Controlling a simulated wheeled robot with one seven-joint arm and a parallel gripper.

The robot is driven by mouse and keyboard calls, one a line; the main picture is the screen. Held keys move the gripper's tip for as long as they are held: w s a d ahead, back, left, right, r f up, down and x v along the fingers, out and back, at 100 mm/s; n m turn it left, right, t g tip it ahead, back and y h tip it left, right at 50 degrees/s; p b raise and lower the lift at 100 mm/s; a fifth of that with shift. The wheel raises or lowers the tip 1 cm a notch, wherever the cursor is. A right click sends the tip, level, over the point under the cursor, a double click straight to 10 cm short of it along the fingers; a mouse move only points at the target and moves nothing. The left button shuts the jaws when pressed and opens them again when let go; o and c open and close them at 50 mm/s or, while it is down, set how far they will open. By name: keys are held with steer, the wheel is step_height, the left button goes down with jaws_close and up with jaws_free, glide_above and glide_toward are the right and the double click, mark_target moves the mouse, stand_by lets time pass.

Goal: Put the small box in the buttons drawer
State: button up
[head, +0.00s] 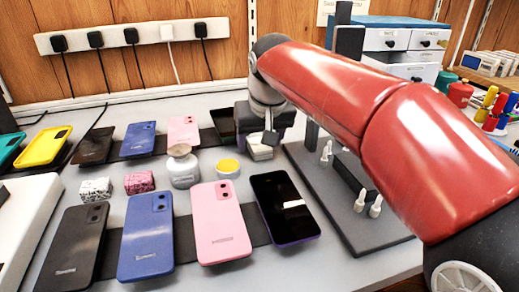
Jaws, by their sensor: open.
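A small white box-like thing (259,153) sits on the grey bench, right under my gripper (262,138). My gripper points down over it and is open; its fingers hide part of the thing, and I cannot tell whether they touch it. A drawer cabinet (388,40) with a blue top and white drawer fronts stands at the back right. Its labels are too small to read, so I cannot tell which is the buttons drawer. My red arm hides part of the cabinet.
Phones in black, blue and pink (221,222) lie in two rows on dark strips. A white jar (183,169), a yellow-topped tub (228,169) and two speckled blocks (139,182) stand between. A dark plate with white pegs (360,200) lies right. A power strip (135,36) is on the wall.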

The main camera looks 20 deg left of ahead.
mark_target(259, 144)
steer(key=shift+f, duration=0.1)
steer(key=c, duration=1.1)
steer(key=shift+c, duration=0.2)
steer(key=shift+r+p, duration=0.65)
step_height(259, 144, up, 19)
steer(key=p, duration=0.4)
steer(key=shift+f, duration=0.15)
